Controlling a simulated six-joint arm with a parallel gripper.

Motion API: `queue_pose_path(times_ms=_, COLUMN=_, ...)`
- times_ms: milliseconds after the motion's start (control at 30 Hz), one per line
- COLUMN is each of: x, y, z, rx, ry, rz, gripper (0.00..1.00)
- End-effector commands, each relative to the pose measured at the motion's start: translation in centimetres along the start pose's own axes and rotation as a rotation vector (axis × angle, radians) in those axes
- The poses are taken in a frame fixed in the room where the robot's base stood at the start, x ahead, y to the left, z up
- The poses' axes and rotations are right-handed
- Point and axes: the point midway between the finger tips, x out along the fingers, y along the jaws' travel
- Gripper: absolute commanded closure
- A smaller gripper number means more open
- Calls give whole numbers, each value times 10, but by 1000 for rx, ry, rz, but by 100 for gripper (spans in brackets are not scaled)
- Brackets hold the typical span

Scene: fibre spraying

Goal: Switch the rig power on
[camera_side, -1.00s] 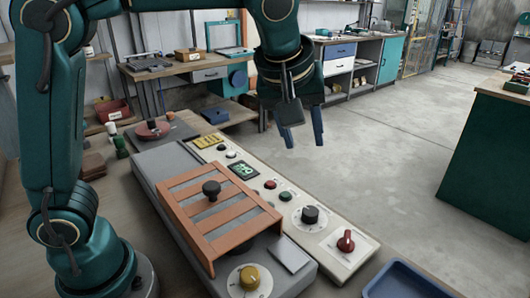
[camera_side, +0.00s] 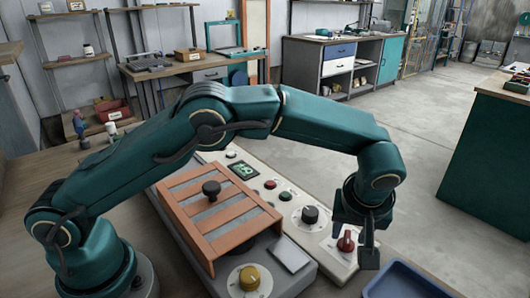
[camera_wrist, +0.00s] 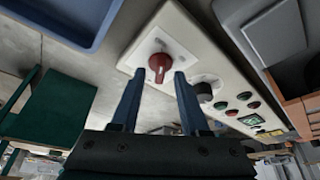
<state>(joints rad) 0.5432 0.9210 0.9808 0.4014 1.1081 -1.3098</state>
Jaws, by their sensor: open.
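The red rotary switch (camera_side: 346,242) sits on a pale plate at the near right end of the long cream control panel (camera_side: 335,264). In the wrist view the red switch (camera_wrist: 160,66) shows just beyond the fingertips, roughly between them. My gripper (camera_side: 354,245) is open, with its blue fingers pointing down around the switch. In the wrist view the two fingers of my gripper (camera_wrist: 159,76) stand apart with nothing held. I cannot tell whether a finger touches the switch. The switch marks are too small to read.
A black dial (camera_side: 310,214), green and red buttons and a small green display (camera_side: 243,170) line the panel. An orange slatted cover (camera_side: 222,213) with a black knob and a yellow dial (camera_side: 249,278) lie left. A blue tray (camera_side: 405,282) stands close right of the switch.

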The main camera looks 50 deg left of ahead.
Motion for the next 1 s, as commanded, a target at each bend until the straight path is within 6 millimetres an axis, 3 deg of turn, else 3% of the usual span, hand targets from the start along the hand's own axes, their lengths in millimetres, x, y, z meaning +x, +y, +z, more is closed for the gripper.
queue_pose_path(times_ms=367, x=9, y=0, z=0, rx=-1, ry=0, rz=0, gripper=55)
queue_pose_path(times_ms=500, x=9, y=0, z=0, rx=-1, ry=0, rz=0, gripper=100)
queue_pose_path(times_ms=1000, x=8, y=-2, z=-1, rx=70, ry=0, rz=28, gripper=100)
